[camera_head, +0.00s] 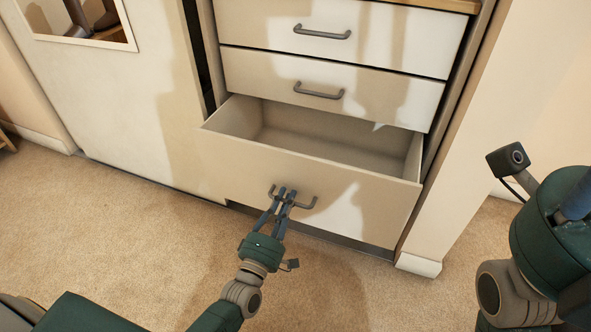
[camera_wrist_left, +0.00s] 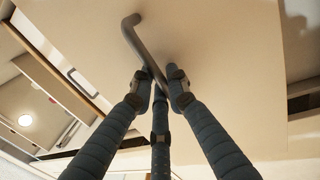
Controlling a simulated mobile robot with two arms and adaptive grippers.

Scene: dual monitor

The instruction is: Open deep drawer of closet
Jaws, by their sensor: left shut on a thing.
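The deep drawer (camera_head: 312,188) is the lowest of the closet's drawers in the head view. It is pulled out partway, and its empty inside shows. Its grey bar handle (camera_head: 307,205) is on the front face. My left gripper (camera_head: 283,193) is shut on this handle, nearer the handle's left part. In the left wrist view, the fingers of my left gripper (camera_wrist_left: 163,90) close around the handle (camera_wrist_left: 139,45) against the pale drawer front (camera_wrist_left: 240,75). My right arm shows at the right edge of the head view, but its fingers are out of view.
Two shut drawers with grey handles, an upper one (camera_head: 340,30) and a middle one (camera_head: 335,90), are above. A pale panel with a mirror (camera_head: 80,20) stands to the left. A wall edge (camera_head: 465,150) is close on the right. The carpet (camera_head: 130,230) in front is clear.

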